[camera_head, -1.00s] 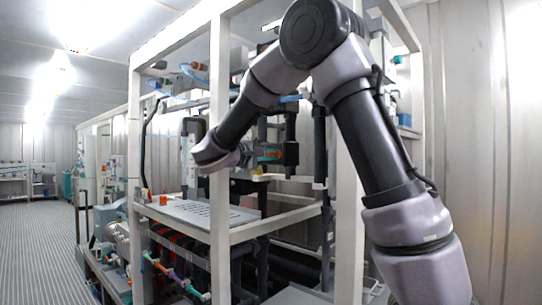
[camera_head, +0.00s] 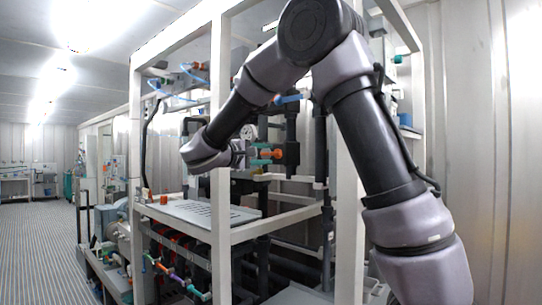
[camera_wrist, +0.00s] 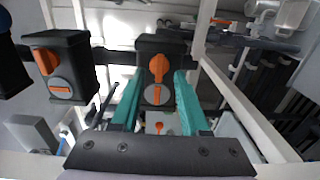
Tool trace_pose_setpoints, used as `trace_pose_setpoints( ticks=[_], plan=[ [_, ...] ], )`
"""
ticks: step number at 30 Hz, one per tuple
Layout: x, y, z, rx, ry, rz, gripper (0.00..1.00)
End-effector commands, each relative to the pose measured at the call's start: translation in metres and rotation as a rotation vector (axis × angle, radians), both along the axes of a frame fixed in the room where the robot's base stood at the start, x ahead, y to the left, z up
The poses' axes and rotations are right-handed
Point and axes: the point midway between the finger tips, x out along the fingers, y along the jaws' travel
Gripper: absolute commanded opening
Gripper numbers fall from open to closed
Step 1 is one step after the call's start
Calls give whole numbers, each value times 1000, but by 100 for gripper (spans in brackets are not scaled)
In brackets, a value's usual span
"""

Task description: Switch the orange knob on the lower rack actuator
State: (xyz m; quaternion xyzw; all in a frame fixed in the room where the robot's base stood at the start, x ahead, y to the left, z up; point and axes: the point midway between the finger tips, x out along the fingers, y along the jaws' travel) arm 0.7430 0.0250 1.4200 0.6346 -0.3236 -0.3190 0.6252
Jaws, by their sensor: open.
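In the wrist view, a dark box-shaped actuator (camera_wrist: 164,46) with an orange knob (camera_wrist: 156,66) faces my gripper. Below the knob is a round grey dial (camera_wrist: 156,94) with an orange bar. My gripper (camera_wrist: 157,82) is open, with one teal finger on each side of the knob and dial in the picture. Contact or depth between fingers and knob cannot be told. A second dark actuator (camera_wrist: 70,58) with its own orange knob (camera_wrist: 46,61) stands to the left. In the head view, my gripper (camera_head: 240,152) is small beside orange and teal parts inside the rack.
The white rack frame (camera_head: 219,190) has a post between my body and the inner parts. A slotted grey tray (camera_head: 195,213) lies on its shelf below my wrist. Dark pipes (camera_head: 291,140) stand behind. The floor aisle (camera_head: 45,250) at left is clear.

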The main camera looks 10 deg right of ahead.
Motion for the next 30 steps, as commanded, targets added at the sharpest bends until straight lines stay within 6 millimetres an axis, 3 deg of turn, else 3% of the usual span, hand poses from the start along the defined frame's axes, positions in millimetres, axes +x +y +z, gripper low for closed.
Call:
trace_pose_setpoints(
  ticks=[6, 12, 30],
  plan=[
    [-26, 38, 0, 0, 0, 5, 45],
    [-41, 57, -1, 0, 0, 1, 45],
    [-44, 61, 0, 1, 1, 0, 45]
  ],
)
